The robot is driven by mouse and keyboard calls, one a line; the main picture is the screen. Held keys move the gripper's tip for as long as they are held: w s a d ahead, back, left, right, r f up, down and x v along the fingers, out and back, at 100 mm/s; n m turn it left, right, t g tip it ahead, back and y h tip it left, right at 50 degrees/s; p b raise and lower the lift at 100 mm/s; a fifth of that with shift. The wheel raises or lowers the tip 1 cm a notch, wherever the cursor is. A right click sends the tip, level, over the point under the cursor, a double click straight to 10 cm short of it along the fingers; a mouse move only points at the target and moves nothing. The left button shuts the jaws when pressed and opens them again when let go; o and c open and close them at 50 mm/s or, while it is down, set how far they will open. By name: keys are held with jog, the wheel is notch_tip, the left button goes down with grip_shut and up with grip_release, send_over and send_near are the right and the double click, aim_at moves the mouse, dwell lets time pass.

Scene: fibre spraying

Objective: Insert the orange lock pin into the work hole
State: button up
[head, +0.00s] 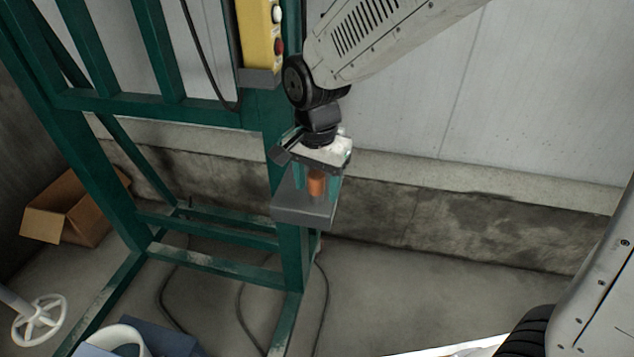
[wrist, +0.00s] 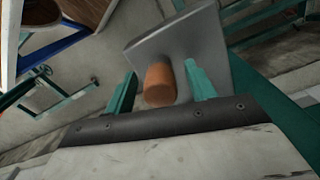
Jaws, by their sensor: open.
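The orange lock pin (head: 316,182) stands upright at a grey metal plate (head: 300,210) fixed to the green frame's post. In the wrist view the pin (wrist: 159,84) shows as an orange cylinder against the grey plate (wrist: 205,40). My gripper (head: 316,180) is above the plate and pointing down, with its teal fingers on either side of the pin. In the wrist view my gripper (wrist: 160,85) is open, with a gap between the pin and the right finger. The pin's lower end and the work hole cannot be made out.
The green steel frame (head: 285,240) stands beside my gripper, with a yellow control box (head: 258,35) above. A cardboard box (head: 75,210), a white handwheel (head: 38,320) and a blue container (head: 150,338) are at the lower left. Cables lie on the floor; the floor to the right is clear.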

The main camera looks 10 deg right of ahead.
jog(key=shift+f, duration=0.45)
jog(key=c, duration=1.1)
jog(key=shift+o, duration=0.2)
jog(key=shift+r, duration=0.15)
